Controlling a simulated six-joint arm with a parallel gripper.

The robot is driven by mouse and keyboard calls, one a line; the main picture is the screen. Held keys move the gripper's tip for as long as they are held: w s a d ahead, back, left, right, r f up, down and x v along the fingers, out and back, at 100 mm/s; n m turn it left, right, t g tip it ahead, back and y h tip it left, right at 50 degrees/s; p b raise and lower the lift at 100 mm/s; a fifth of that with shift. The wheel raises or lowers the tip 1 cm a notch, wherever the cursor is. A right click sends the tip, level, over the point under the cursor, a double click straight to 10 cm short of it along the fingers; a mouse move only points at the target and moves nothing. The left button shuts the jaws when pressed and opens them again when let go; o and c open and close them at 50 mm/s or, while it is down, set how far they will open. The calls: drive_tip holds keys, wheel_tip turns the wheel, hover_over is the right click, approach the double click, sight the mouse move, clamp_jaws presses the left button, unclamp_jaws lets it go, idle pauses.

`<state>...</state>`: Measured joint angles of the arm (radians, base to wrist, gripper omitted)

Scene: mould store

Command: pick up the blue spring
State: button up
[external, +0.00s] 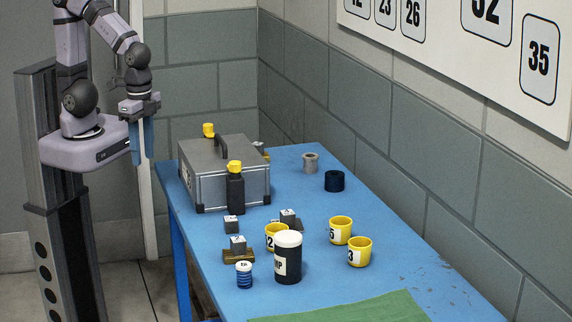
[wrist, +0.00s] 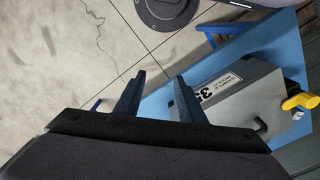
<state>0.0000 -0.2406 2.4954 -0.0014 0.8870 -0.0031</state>
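The blue spring (external: 244,274) stands upright on the blue table (external: 370,205) near its front left edge in the external view. It has a pale top with dark marking. My gripper (external: 142,150) hangs at the upper left, beyond the far left end of the table and well away from the spring. In the wrist view my gripper's two blue fingers (wrist: 157,97) are spread apart with nothing between them. The spring does not show in the wrist view.
A black white-lidded canister (external: 288,262) stands right of the spring. A grey block (external: 238,243) on a brass-coloured base is just behind it. Yellow cups (external: 341,230) stand further right.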

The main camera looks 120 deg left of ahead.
drive_tip(key=r, duration=0.1)
drive_tip(key=t+b, duration=1.2)
drive_tip(key=t, duration=0.4)
hover_over(251, 272)
drive_tip(key=s, duration=0.5)
wheel_tip(251, 272, down, 14)
drive_tip(key=shift+a+r+p, duration=0.1)
drive_tip(key=shift+p, duration=0.4)
drive_tip(key=shift+w+f+p, duration=0.2)
drive_tip(key=shift+w+p, duration=0.1)
drive_tip(key=shift+w, duration=0.9)
drive_tip(key=shift+w+f+p, duration=0.15)
drive_tip(key=shift+w+p, duration=0.1)
drive_tip(key=shift+w, duration=0.9)
drive_tip(key=shift+w+f+p, duration=0.2)
drive_tip(key=shift+w+p, duration=0.1)
drive_tip(key=shift+w, duration=0.9)
drive_tip(key=c, duration=0.8)
